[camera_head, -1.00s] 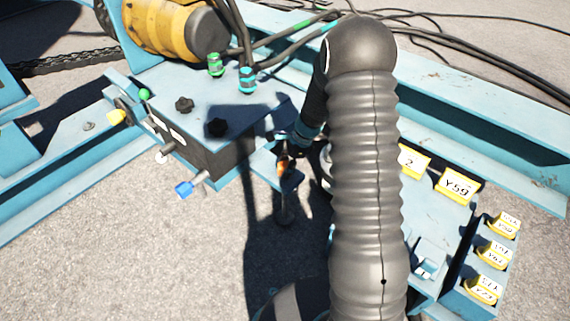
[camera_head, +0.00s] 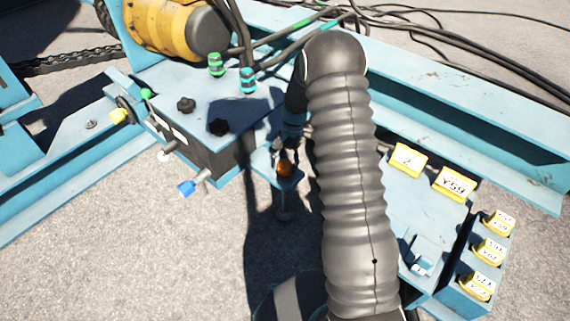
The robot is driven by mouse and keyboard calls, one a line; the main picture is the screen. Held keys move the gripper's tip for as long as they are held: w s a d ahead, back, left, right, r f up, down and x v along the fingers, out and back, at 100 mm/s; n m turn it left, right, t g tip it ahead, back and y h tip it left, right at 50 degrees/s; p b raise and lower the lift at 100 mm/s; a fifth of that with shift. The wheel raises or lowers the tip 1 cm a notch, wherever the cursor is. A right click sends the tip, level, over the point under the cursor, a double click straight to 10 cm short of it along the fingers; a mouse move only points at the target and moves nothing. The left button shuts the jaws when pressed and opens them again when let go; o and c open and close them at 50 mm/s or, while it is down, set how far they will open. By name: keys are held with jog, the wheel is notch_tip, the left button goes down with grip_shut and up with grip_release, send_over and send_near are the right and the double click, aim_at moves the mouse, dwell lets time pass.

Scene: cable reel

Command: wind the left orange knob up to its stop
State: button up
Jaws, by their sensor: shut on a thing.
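The left orange knob (camera_head: 285,169) sits on a small blue bracket plate beside the blue box, left of my arm. A thin stem with a grey foot shows below the plate. My gripper (camera_head: 283,158) is small, dark and partly hidden by my arm and by shadow. It is at the knob from above and behind, shut on it. The fingertips are hard to make out, and I cannot tell how far the knob is turned. No second orange knob is visible; my sleeved arm covers the area to the right.
Yellow tags (camera_head: 408,159) stand on the blue frame at right. Cables cross the top. Bare ground (camera_head: 130,245) lies at lower left.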

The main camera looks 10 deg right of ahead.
aim_at(285, 164)
jog(key=n+h, duration=0.1)
jog(key=n, duration=0.2)
jog(key=n+h, duration=0.1)
jog(key=n, duration=0.2)
jog(key=shift+n+g, duration=0.3)
jog(key=shift+g, duration=0.1)
dwell(0.4)
jog(key=o, duration=1.2)
jog(key=shift+c, duration=0.2)
notch_tip(285, 164, up, 10)
jog(key=shift+r, duration=0.1)
jog(key=shift+c, duration=0.2)
